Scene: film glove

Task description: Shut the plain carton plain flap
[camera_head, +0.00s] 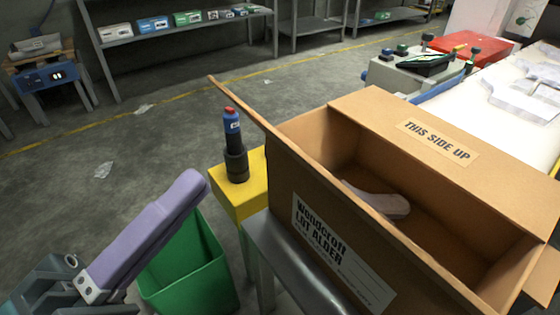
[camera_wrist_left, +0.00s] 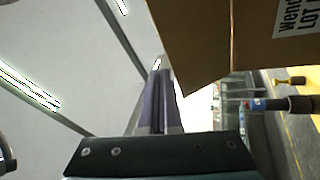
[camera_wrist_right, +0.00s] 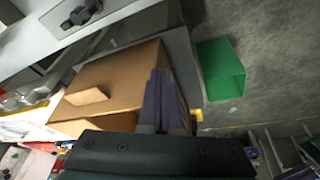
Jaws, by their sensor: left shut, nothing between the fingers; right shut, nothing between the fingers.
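The brown carton (camera_head: 420,137) stands open at the right of the head view, with a pale item (camera_head: 382,201) inside. Its plain flap (camera_head: 240,103) stands up along the near left side, seen almost edge-on. In the left wrist view, the flap's bare face (camera_wrist_left: 192,45) fills the top middle. My left gripper (camera_head: 192,182) is shut and empty, left of the carton and apart from it in the head view. Its purple fingers (camera_wrist_left: 161,78) point up beside the flap's corner. My right gripper (camera_wrist_right: 160,78) is shut and empty before the carton (camera_wrist_right: 120,75); whether they touch is unclear.
A green bin (camera_head: 190,265) stands below my left gripper. A blue bottle-like tool (camera_head: 233,135) stands on a yellow block (camera_head: 236,195) beside the carton. A printed "THIS SIDE UP" panel (camera_head: 438,140) is on the far side. Open floor lies at the left.

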